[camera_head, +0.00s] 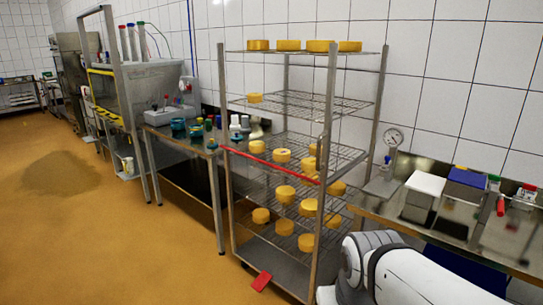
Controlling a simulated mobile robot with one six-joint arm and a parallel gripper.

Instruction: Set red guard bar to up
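The red guard bar (270,165) spans the front of a steel rack (219,100) at about mid-height. It runs between the two front posts, roughly in line with the edge of a middle shelf, and its right end meets the right front post. Yellow cheese rounds (282,156) sit on the shelves above, behind and below it. White links of my arm show at the bottom right, apart from the bar. My gripper is outside the picture.
A red flat piece (262,280) is at the rack's front foot. A steel counter (370,205) with a white box (426,183), a blue box (467,178) and a gauge (393,137) stands right of the rack. Another bench (175,150) stands left. The floor (100,235) in front left is clear.

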